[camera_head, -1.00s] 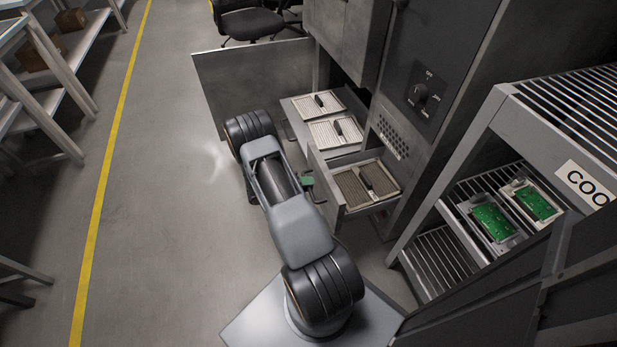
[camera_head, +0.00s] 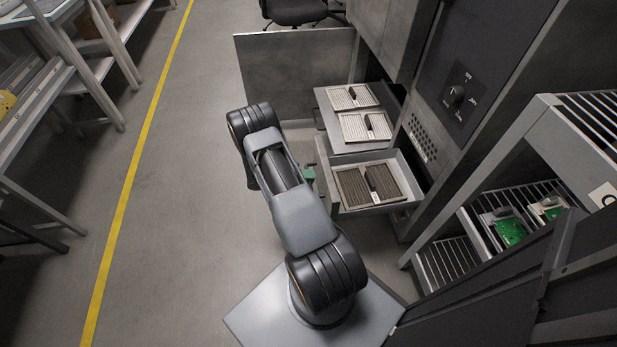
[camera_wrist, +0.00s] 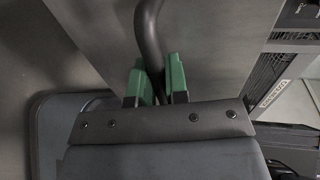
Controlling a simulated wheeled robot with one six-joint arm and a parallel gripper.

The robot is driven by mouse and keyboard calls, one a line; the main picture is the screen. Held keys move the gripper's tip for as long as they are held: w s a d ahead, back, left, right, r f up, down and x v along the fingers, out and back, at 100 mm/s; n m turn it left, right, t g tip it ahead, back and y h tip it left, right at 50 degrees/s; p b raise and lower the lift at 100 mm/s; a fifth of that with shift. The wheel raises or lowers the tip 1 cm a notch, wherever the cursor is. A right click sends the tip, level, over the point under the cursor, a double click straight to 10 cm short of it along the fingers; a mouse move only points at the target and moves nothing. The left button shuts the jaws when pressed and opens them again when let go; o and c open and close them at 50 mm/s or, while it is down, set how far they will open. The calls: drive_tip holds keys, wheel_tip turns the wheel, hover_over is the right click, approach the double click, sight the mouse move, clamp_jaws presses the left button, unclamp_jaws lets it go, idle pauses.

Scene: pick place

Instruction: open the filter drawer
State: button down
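The filter drawer (camera_head: 349,209) stands pulled out from the machine, with a dark pleated filter (camera_head: 370,184) lying in it. In the wrist view, the drawer's grey front panel (camera_wrist: 215,45) carries a dark curved bar handle (camera_wrist: 148,35). My gripper (camera_wrist: 155,85) has green fingers on both sides of this handle, and they appear closed around it. In the head view only a bit of green of my gripper (camera_head: 309,175) shows beside the drawer front; the arm hides the rest.
Behind the drawer, a grey tray (camera_head: 322,100) holds two lighter filters (camera_head: 365,126), next to an open door panel (camera_head: 290,75). A slatted rack (camera_head: 445,262) with green boards stands at right. Floor left of the arm is clear up to the yellow line (camera_head: 135,165).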

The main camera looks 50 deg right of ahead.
drive_tip(key=c, duration=1.1)
unclamp_jaws()
drive_tip(key=shift+c, duration=0.2)
drive_tip(key=shift+w, duration=0.1)
drive_tip(key=p+v, duration=0.2)
drive_tip(key=v, duration=1.2)
